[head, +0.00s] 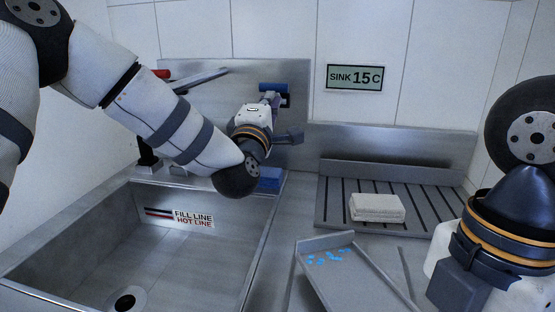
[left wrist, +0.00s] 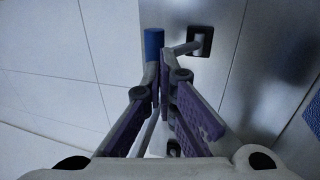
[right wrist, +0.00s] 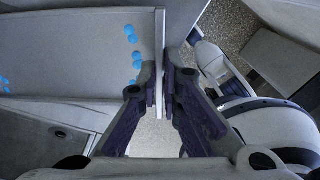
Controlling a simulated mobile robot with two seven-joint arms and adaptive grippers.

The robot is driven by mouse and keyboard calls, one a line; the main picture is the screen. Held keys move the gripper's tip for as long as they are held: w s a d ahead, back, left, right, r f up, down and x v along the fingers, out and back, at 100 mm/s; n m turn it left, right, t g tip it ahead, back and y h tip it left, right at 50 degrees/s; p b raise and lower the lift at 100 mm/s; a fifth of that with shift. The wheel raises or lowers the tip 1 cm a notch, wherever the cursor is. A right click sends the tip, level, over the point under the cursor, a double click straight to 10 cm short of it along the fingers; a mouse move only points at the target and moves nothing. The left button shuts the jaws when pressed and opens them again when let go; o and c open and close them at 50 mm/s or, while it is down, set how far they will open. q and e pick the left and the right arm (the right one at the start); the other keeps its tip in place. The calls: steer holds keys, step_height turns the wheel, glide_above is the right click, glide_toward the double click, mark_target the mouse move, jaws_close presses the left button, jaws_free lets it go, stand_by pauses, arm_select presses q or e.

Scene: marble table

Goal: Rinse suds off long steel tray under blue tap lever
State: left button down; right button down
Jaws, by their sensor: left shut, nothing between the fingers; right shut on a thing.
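The blue tap lever (head: 275,87) is on the steel back panel. My left gripper (head: 273,100) is shut and empty, its tips close to the lever; whether they touch it I cannot tell. The lever also shows just past the fingertips in the left wrist view (left wrist: 154,44). The long steel tray (head: 345,285) is right of the sink, with blue suds (head: 328,257) near its far end. In the right wrist view, my right gripper (right wrist: 161,82) is shut on the tray's side wall (right wrist: 160,50); its fingertips are not clear in the head view.
The sink basin (head: 70,235) with its drain lies at the left. A red lever (head: 161,73) is behind my left arm. A blue block (head: 270,178) sits at the sink's back right corner. A white block (head: 377,208) lies on the ribbed drainboard (head: 335,190).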

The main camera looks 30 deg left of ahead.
arm_select(q)
steer(key=shift+w+a+r, duration=0.15)
steer(key=shift+w, duration=0.45)
steer(key=shift+r, duration=0.1)
steer(key=shift+w+r, duration=0.25)
steer(key=shift+r, duration=0.05)
arm_select(e)
steer(key=shift+r, duration=0.3)
arm_select(q)
steer(key=shift+f, duration=0.15)
arm_select(e)
steer(key=shift+f, duration=0.1)
arm_select(q)
steer(key=shift+f, duration=0.1)
arm_select(e)
steer(key=shift+s, duration=0.1)
